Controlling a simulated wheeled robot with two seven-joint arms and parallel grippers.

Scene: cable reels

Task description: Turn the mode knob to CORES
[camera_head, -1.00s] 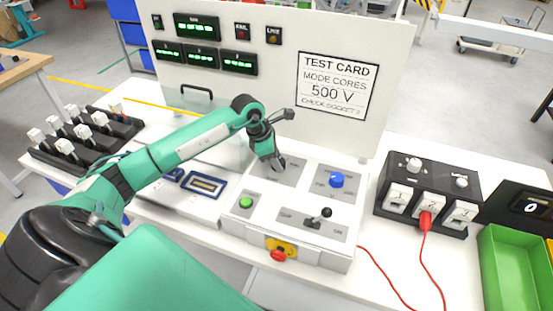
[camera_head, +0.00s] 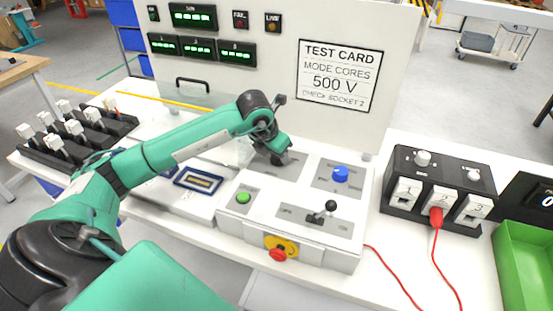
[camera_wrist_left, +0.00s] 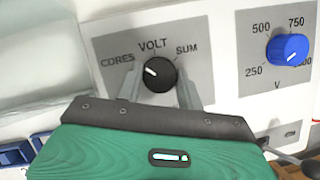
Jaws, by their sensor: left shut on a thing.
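The black mode knob (camera_wrist_left: 160,75) sits on a grey plate marked CORES, VOLT and SUM in the left wrist view. Its white pointer line points up and left, toward the CORES side, left of VOLT. My left gripper (camera_wrist_left: 159,88) has one finger on each side of the knob and is shut on it. In the head view my left gripper (camera_head: 279,159) is down at the panel's back left plate and hides the knob. The test card (camera_head: 340,77) on the upright board reads MODE CORES, 500 V, CHECK SOCKET 2. My right gripper is not in view.
Right of the mode plate is a blue voltage knob (camera_head: 340,174). In front are a green button (camera_head: 243,197), a black-topped lever (camera_head: 330,206) and a red stop button (camera_head: 279,254). A black socket box (camera_head: 397,204) with a red plug (camera_head: 436,216) stands to the right.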

